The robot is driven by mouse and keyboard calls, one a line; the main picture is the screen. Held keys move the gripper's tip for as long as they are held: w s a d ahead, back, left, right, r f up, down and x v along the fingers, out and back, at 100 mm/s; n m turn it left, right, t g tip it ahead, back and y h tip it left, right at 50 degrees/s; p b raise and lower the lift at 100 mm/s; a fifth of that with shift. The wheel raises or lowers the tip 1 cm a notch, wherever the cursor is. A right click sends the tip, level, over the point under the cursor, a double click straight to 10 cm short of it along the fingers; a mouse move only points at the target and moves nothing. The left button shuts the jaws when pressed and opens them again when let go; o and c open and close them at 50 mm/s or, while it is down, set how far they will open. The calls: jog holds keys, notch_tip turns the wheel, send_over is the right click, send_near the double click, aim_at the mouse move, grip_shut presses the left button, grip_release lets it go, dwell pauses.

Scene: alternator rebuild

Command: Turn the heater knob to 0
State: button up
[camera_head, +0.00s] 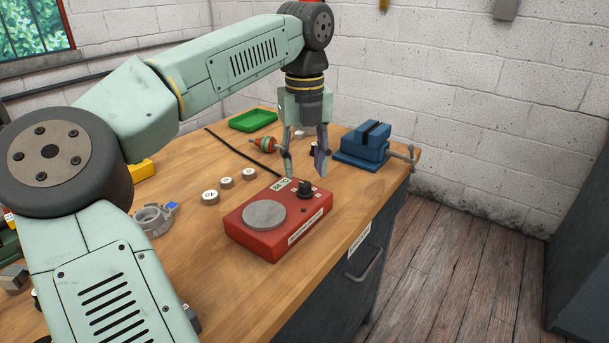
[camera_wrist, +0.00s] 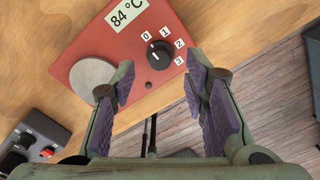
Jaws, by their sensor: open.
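The red heater (camera_head: 280,222) stands on the wooden bench with a round grey plate on top; it also shows in the wrist view (camera_wrist: 125,50). Its black knob (camera_head: 305,187) is at the right rear corner. In the wrist view the knob (camera_wrist: 160,54) has labels 0, 1, 2 and 3 around it and a white mark on its upper-left side; I cannot tell exactly which label it meets. A display reads 84 °C. My gripper (camera_head: 305,168) is open, pointing down above the knob. In the wrist view the fingers (camera_wrist: 160,80) are apart, with nothing between them.
A blue vise (camera_head: 363,145) stands at the bench's right rear corner. A green tray (camera_head: 253,120), a rotor (camera_head: 263,144), several round labelled pieces (camera_head: 210,197) and a grey ring-shaped housing (camera_head: 150,220) lie around. A dark control box (camera_wrist: 35,140) shows lower left in the wrist view.

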aim_at(305, 183)
notch_tip(305, 183, up, 8)
jog(key=shift+r, duration=0.2)
dwell(0.3)
